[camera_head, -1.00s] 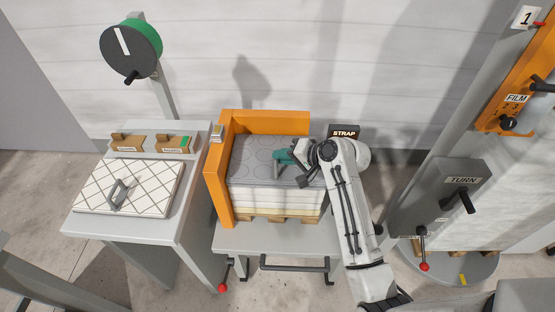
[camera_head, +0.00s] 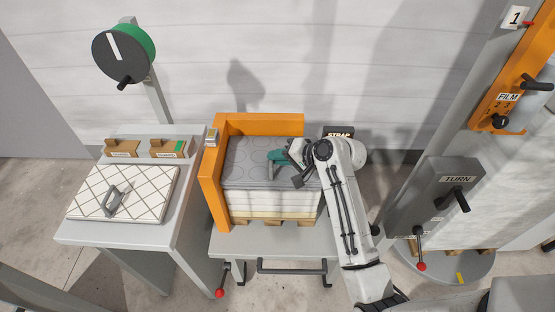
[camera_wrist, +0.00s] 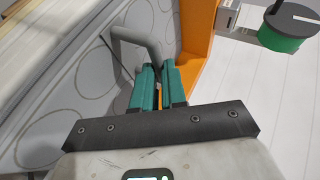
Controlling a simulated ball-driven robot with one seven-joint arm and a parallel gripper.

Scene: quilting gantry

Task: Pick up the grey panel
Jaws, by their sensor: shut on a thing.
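The grey panel (camera_head: 240,172) has a pattern of circles and lies flat on top of a stack of white slabs (camera_head: 265,202) inside the orange corner frame (camera_head: 211,185). It also fills the left of the wrist view (camera_wrist: 65,95), with its bent grey handle (camera_wrist: 140,45) standing up from it. My gripper (camera_head: 276,158) has teal fingers and is over the panel's right half. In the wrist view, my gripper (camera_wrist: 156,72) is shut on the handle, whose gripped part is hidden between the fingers. I see no clear gap between panel and stack.
A side table (camera_head: 190,215) on the left holds a white quilted panel (camera_head: 90,190) with a handle and two small brown holders (camera_head: 122,148). A STRAP box (camera_head: 338,132) stands behind my arm. A TURN post (camera_head: 432,195) stands at the right.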

